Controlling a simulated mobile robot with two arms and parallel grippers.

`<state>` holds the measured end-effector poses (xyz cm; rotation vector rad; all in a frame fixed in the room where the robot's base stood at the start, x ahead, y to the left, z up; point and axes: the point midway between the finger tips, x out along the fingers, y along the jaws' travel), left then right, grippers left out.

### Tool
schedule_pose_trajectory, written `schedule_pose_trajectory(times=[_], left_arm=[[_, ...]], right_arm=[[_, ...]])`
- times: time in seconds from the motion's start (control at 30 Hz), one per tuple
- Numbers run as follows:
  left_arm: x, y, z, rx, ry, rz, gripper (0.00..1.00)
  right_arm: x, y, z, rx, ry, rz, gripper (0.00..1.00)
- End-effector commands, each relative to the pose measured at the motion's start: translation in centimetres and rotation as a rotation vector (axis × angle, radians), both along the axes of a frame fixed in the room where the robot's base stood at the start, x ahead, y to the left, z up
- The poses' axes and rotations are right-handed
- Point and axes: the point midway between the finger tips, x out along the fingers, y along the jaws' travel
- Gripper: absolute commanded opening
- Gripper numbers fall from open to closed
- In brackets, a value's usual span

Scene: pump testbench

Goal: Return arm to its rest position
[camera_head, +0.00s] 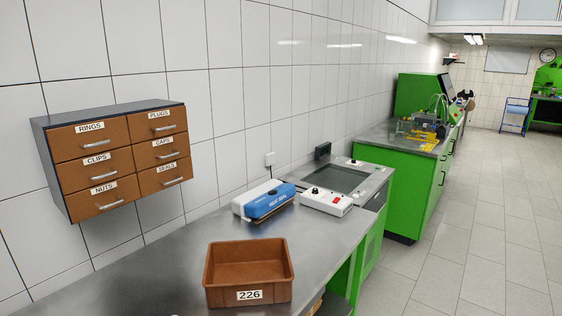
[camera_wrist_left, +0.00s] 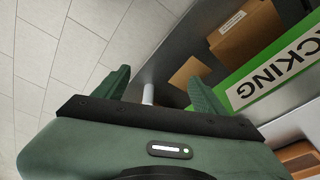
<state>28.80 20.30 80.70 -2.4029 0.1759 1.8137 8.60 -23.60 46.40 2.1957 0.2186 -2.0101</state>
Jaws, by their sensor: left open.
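My left gripper (camera_wrist_left: 160,77) shows in the left wrist view, with its two green fingers spread apart. No object is between the fingers. Behind them are the tiled floor, a grey surface and a white post or leg (camera_wrist_left: 148,94). Neither arm shows in the head view, and my right gripper is in neither view.
In the head view, a brown bin marked 226 (camera_head: 249,296) and a blue-white heat sealer (camera_head: 266,199) stand on the steel bench (camera_head: 165,262). A drawer cabinet (camera_head: 110,160) hangs on the wall. The wrist view shows cardboard (camera_wrist_left: 250,40) beside a green-edged PACKING sign (camera_wrist_left: 280,75).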

Motion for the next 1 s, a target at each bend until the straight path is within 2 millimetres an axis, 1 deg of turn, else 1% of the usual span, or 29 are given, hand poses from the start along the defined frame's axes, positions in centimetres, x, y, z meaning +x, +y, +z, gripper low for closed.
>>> schedule_pose_trajectory(times=[0.03,0.07,0.17,0.2,0.27,0.3,0.33,0.37,0.4,0.47,0.5,0.57,0.6,0.67,0.7,0.8,0.9,1.0], left_arm=[[0.0,0.0,-1.8,0.0,0.012,-0.001,0.71],[0.0,-0.1,-2.8,0.0,0.015,-0.002,0.71],[-0.2,-0.1,-6.7,0.001,0.032,-0.006,0.71],[-0.4,-0.1,-8.6,0.002,0.041,-0.007,0.71],[-0.9,-0.1,-11.7,0.003,0.054,-0.01,0.71],[-1.5,0.0,-13.9,0.004,0.064,-0.011,0.71],[-1.9,0.0,-15.6,0.005,0.07,-0.013,0.71],[-2.5,0.1,-17.2,0.005,0.078,-0.014,0.71],[-3.4,0.2,-19.3,0.007,0.087,-0.016,0.71],[-4.9,0.4,-22.3,0.008,0.1,-0.019,0.71],[-6.1,0.6,-24.2,0.009,0.11,-0.021,0.71],[-8.0,0.9,-26.8,0.011,0.125,-0.025,0.71],[-9.5,1.1,-28.4,0.012,0.134,-0.027,0.71],[-11.5,1.5,-30.4,0.014,0.146,-0.03,0.71],[-13.0,1.7,-31.6,0.015,0.154,-0.032,0.71],[-16.1,2.4,-33.7,0.017,0.17,-0.036,0.71],[-18.3,2.8,-34.9,0.019,0.179,-0.039,0.71],[-19.5,3.1,-35.4,0.02,0.183,-0.041,0.71]], right_arm=[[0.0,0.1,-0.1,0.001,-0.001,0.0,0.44],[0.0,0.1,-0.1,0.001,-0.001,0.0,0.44],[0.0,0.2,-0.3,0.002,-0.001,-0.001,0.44],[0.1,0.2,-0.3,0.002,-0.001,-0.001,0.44],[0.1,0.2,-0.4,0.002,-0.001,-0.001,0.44],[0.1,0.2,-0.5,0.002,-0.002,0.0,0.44],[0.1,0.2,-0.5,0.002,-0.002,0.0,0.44],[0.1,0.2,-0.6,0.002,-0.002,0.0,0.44],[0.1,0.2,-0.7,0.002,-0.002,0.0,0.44],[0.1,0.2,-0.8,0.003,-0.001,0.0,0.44],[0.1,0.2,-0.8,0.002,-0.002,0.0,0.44],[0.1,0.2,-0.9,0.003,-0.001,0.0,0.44],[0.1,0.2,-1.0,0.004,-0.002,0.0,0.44],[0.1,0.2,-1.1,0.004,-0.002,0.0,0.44],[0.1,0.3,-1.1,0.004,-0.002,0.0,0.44],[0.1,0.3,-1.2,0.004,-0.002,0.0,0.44],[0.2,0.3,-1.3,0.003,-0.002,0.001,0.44],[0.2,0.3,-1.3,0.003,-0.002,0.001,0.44]])
